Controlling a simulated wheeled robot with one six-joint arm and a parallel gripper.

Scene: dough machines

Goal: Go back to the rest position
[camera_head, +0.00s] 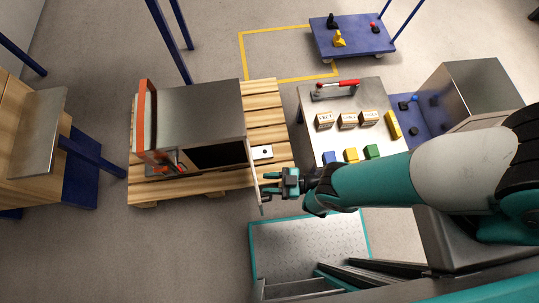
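My gripper (268,184) is at the end of my teal and white arm (390,178), which reaches in from the right. Its two fingers appear apart, with nothing visible between them. The fingertips are close to a thin upright panel (255,178) at the right side of a steel machine (201,115). I cannot tell whether they touch it. The machine has a dark opening and an orange frame (144,120) on its left, and stands on a wooden pallet (265,104).
A grey table (310,97) holds several labelled boxes, coloured blocks and a red-handled tool (338,87). A blue cart (352,37) stands at the back. A steel cabinet (475,88) is at right, a wooden bench (22,90) at left. The floor at lower left is clear.

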